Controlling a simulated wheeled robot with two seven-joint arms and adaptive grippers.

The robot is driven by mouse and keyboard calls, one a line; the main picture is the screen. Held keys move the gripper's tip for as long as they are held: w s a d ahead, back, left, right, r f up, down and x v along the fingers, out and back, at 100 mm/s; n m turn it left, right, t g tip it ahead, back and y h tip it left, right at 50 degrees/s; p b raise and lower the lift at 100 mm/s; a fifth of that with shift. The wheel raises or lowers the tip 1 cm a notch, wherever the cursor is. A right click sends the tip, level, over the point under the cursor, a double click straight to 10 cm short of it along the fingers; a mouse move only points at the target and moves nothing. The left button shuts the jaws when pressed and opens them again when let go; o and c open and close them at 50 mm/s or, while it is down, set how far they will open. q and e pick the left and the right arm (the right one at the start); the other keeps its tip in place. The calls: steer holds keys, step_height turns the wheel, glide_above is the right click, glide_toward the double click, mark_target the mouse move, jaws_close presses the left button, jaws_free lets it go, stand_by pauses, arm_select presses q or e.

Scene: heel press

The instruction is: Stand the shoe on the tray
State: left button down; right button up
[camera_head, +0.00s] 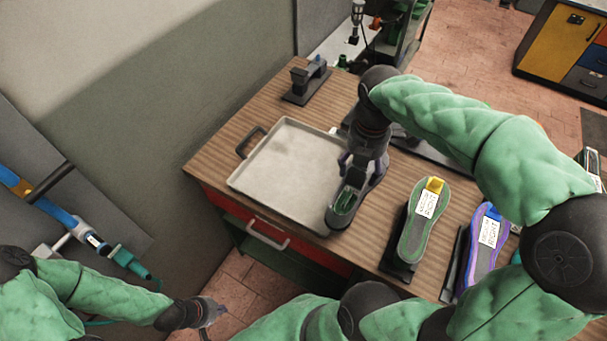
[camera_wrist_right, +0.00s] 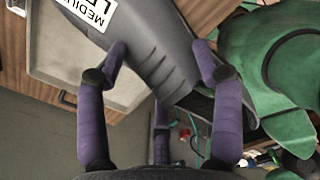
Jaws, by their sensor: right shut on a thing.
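A dark grey shoe (camera_head: 343,209) with a green inside hangs over the front right corner of the pale metal tray (camera_head: 280,165). My right gripper (camera_head: 359,168) is shut on it, reaching from above. In the right wrist view the purple fingers sit on both sides of the grey shoe (camera_wrist_right: 150,55), which has a white size label. The tray's rim (camera_wrist_right: 62,75) shows behind it. I cannot tell whether the shoe touches the tray. My left gripper (camera_head: 212,312) is low at the lower left, away from the table; its jaws are too small to read.
A dark clamp-like fixture (camera_head: 307,80) stands at the table's back left. The tray has dark handles and its middle is empty.

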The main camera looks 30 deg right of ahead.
steer(key=shift+w+f, duration=0.25)
steer(key=shift+f, duration=0.15)
steer(key=shift+w+d+f+b, duration=0.1)
steer(key=shift+w+f+b, duration=0.95)
steer(key=shift+w+f, duration=2.25)
steer(key=shift+w+d+f+b, duration=0.1)
steer(key=shift+w+f+b, duration=0.95)
steer(key=shift+w+f, duration=2.25)
steer(key=shift+w+r, duration=0.1)
steer(key=shift+w, duration=0.1)
steer(key=o, duration=1.7)
steer(key=shift+a, duration=0.1)
steer(key=shift+r, duration=0.1)
step_height(320, 180, up, 12)
steer(key=p, duration=0.3)
